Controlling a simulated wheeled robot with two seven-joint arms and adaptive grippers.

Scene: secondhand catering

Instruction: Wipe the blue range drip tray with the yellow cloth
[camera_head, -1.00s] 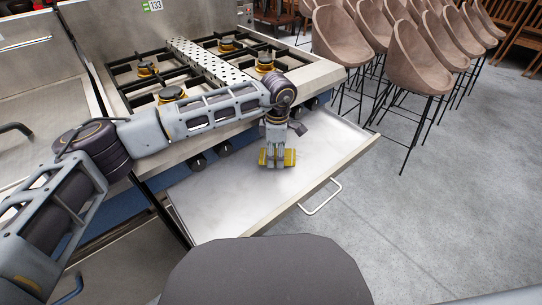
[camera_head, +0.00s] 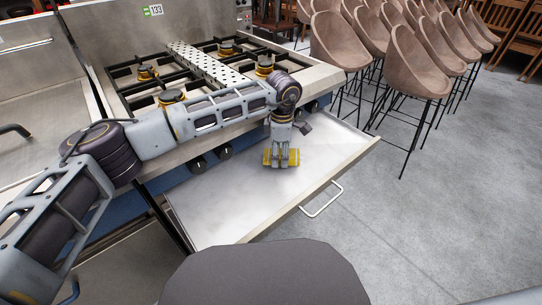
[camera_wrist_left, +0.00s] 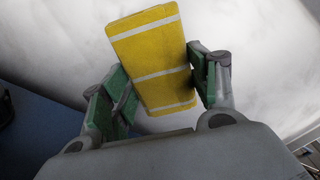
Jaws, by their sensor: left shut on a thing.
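The drip tray (camera_head: 225,208) is pulled out like a drawer below the blue-fronted range; its metal surface looks pale grey with cloudy smudges. It also shows in the left wrist view (camera_wrist_left: 260,45). My left gripper (camera_head: 281,160) points down over the tray, shut on the yellow cloth (camera_head: 293,157). In the left wrist view the cloth (camera_wrist_left: 150,55) is a folded yellow block with white stripes, between the green-padded fingers of the gripper (camera_wrist_left: 165,92). The cloth appears to be on or just above the tray; I cannot tell which. My right gripper is not in view.
The range top (camera_head: 205,70) with burners and black grates stands behind the tray, under my left arm. A handle (camera_head: 322,200) sticks out from the tray's front edge. Several brown bar stools (camera_head: 415,65) stand at the right. The grey floor (camera_head: 430,220) there is clear.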

